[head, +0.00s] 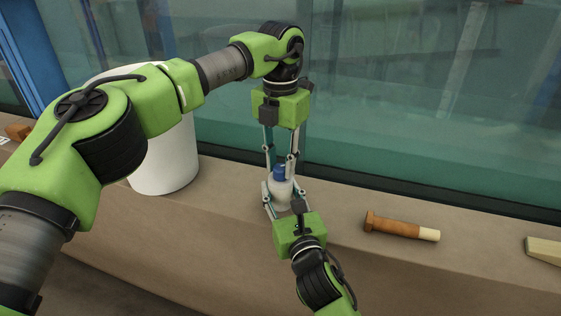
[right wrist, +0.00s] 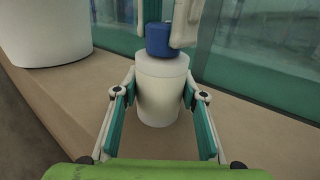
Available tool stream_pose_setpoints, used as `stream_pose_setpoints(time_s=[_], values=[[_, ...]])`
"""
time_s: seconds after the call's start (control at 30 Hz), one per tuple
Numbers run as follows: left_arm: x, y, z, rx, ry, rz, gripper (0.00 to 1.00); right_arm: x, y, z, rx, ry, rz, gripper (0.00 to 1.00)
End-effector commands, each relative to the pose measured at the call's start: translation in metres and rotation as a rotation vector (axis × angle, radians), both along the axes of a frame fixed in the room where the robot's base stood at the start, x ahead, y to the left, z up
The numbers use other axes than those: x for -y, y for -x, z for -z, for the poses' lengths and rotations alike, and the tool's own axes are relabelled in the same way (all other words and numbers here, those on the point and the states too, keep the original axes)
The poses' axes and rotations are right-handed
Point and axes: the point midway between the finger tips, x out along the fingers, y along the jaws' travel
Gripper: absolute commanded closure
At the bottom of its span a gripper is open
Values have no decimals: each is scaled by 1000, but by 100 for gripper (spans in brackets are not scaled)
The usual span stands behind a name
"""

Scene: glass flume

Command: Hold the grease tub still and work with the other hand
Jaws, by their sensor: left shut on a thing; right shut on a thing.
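The grease tub is a small white tub (head: 281,192) with a blue cap (head: 280,170), upright on the brown ledge in front of the glass. My left gripper (head: 280,167) reaches down from above and is shut on the blue cap. My right gripper (head: 282,189) comes from the near side and is shut on the white body. In the right wrist view the tub (right wrist: 160,92) stands between my right fingers, and the blue cap (right wrist: 160,40) sits at its top with left fingertips beside it. Whether the cap is loose cannot be told.
A large white cylinder (head: 165,160) stands left of the tub, behind my left arm. A brown tool with a pale end (head: 400,227) lies to the right, and a pale block (head: 543,249) at the right edge. The glass wall (head: 400,100) rises close behind.

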Motion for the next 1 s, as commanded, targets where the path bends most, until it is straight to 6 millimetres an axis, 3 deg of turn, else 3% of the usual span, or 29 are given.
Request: stream_pose_setpoints(time_s=[0.3,0.33,0.4,0.77,1.0], values=[[0,-1,0,2,0,-12,97,0,0,1,-1,1,0,87],[0,-1,0,2,0,-12,73,0,0,1,-1,1,0,87],[0,-1,0,2,0,-12,59,0,0,1,-1,1,0,87],[0,-1,-2,2,0,-11,59,0,0,1,-2,1,0,87],[1,-1,-35,5,2,-11,59,0,0,1,-2,1,0,87]])
